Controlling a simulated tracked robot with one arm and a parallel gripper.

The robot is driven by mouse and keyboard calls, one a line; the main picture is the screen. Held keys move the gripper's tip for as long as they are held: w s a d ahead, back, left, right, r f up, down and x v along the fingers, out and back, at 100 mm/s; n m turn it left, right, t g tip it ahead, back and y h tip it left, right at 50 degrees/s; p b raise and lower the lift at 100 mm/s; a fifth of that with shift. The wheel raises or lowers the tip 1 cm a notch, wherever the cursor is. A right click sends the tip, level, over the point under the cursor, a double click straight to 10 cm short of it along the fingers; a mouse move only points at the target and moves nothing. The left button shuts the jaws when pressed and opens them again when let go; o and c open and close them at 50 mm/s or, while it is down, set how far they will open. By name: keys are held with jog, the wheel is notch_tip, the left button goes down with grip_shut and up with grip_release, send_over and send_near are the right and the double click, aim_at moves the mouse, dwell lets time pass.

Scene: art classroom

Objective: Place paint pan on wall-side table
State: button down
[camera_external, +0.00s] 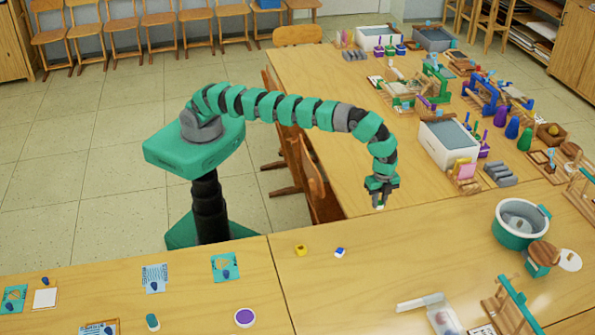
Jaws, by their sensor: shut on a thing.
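My gripper (380,196) is shut on a small white paint pan (379,206) with a hint of green on it. The pan is tiny in the view and partly hidden by the fingers. My gripper points down near the front edge of the long back table (335,95), close to where it meets the front right table (400,262). I cannot tell how high the pan is above the wood. A yellow paint pan (301,250) and a blue and white paint pan (340,252) sit on the front right table. I cannot tell which table is the wall-side one.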

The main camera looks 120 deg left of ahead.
send_near(361, 247)
jog(key=a+r, duration=0.1)
jog(key=a, duration=0.1)
jog(key=shift+d+r+m+p, duration=0.15)
jog(key=shift+d+m+p, duration=0.3)
jog(key=shift+d, duration=0.6)
notch_tip(361, 247, down, 3)
jog(key=b, duration=0.3)
jog(key=shift+f, duration=0.2)
jog(key=shift+f+b, duration=0.4)
jog(key=shift+f, duration=1.9)
jog(key=c, duration=1.3)
grip_release()
